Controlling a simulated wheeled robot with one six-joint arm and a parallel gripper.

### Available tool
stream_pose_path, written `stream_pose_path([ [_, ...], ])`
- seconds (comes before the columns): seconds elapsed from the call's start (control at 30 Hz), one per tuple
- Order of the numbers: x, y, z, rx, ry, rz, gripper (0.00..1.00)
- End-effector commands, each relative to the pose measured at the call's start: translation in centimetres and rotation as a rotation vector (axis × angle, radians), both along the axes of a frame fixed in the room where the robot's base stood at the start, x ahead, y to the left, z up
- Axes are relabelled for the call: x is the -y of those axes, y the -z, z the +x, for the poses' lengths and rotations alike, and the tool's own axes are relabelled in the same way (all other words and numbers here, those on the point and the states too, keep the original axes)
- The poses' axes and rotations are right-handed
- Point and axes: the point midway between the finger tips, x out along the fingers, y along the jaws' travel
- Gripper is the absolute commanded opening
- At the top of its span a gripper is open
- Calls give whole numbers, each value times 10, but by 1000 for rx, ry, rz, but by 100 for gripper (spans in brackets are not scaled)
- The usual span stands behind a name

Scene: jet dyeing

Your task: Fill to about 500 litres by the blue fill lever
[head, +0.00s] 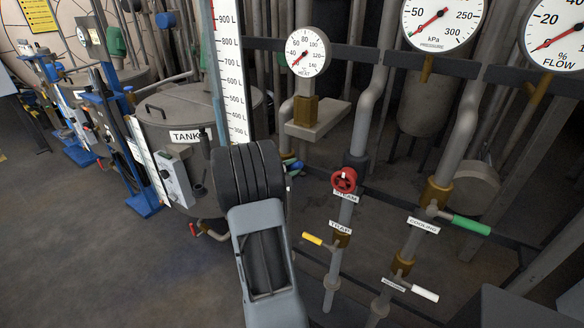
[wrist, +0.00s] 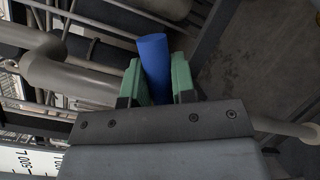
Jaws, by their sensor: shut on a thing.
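My gripper (wrist: 157,72) is shut on the blue fill lever (wrist: 154,52), with one green finger on each side of it in the wrist view. In the head view my arm hides most of the lever and gripper; only a small blue and green bit shows beside the arm. The white level scale (head: 232,70) stands upright behind my arm, with marks from 900 L down to about 300 L visible. Its lower end is hidden by my arm, and I cannot make out the liquid level. The tank (head: 190,103), labelled TANK, stands left of the scale.
Right of my arm are a red steam handwheel (head: 344,180), a yellow trap lever (head: 312,239), a green cooling lever (head: 471,225) and a white lever (head: 424,293). Heat (head: 307,52), pressure (head: 443,18) and flow (head: 558,35) dials hang above. Open floor (head: 110,260) lies at left.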

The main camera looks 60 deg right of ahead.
Motion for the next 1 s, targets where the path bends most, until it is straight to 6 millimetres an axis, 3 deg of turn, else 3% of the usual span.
stream_pose_path([
  [0.37,0,9,-2,54,1,-1,0],
  [1.0,0,46,-11,472,0,-4,0],
])
